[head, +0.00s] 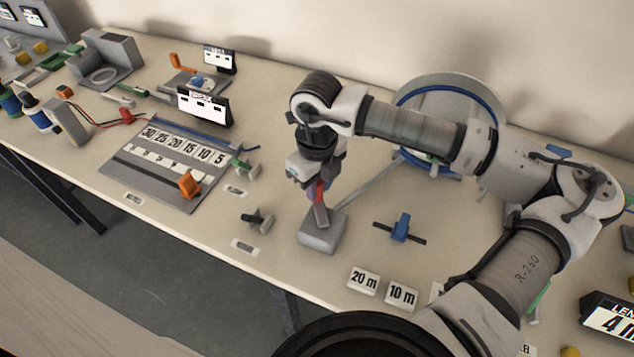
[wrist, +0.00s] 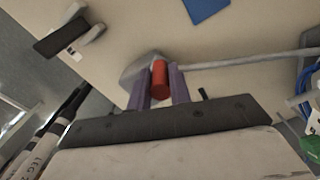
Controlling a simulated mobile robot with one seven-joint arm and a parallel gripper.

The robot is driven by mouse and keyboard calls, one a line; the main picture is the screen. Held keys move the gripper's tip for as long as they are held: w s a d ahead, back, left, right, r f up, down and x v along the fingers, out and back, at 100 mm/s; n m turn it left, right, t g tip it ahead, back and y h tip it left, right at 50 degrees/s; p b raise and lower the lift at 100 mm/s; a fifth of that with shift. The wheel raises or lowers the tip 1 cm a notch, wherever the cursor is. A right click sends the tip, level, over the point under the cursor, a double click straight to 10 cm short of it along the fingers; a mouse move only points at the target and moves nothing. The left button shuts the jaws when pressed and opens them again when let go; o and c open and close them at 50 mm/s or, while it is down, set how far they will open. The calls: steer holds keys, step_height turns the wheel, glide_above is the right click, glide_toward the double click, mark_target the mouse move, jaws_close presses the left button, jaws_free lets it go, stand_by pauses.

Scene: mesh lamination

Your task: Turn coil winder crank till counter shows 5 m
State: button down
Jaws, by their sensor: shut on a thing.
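The coil winder (head: 447,83) stands at the back right, a pale disc with blue cable wound on it, partly hidden by my arm. A grey rod (head: 362,178) runs from it to near my gripper; the rod also shows in the wrist view (wrist: 245,59). My gripper (head: 318,190) is shut on the red crank handle (wrist: 160,78), with a purple finger on each side of it. A grey block (head: 322,236) sits below the handle. The counter (head: 610,318) at the lower right edge reads "LEN" and a 4, cut off by the frame.
Two cards, "20 m" (head: 364,280) and "10 m" (head: 402,294), lie in front. A blue tool (head: 400,228) lies right of the block, a dark clamp (head: 258,219) to its left. A numbered board (head: 165,165) lies further left.

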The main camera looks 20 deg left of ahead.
steer(key=shift+f+b, duration=0.15)
steer(key=shift+b, duration=0.25)
steer(key=shift+w+d+f+m+b, duration=0.2)
steer(key=shift+m+b, duration=0.4)
steer(key=shift+b, duration=0.4)
steer(key=b, duration=0.1)
steer(key=m+b, duration=0.1)
steer(key=shift+w+d+b, duration=0.15)
steer(key=shift+d+b, duration=0.2)
steer(key=m+b, duration=0.1)
steer(key=b, duration=0.1)
steer(key=d+m+b, duration=0.1)
steer(key=m+b, duration=0.1)
steer(key=shift+w+d, duration=0.1)
steer(key=shift+w, duration=0.05)
steer(key=shift+d+r+m+b, duration=0.3)
steer(key=shift+d+m+b, duration=0.1)
steer(key=shift+m+b, duration=0.7)
steer(key=c, duration=1.3)
jaws_free()
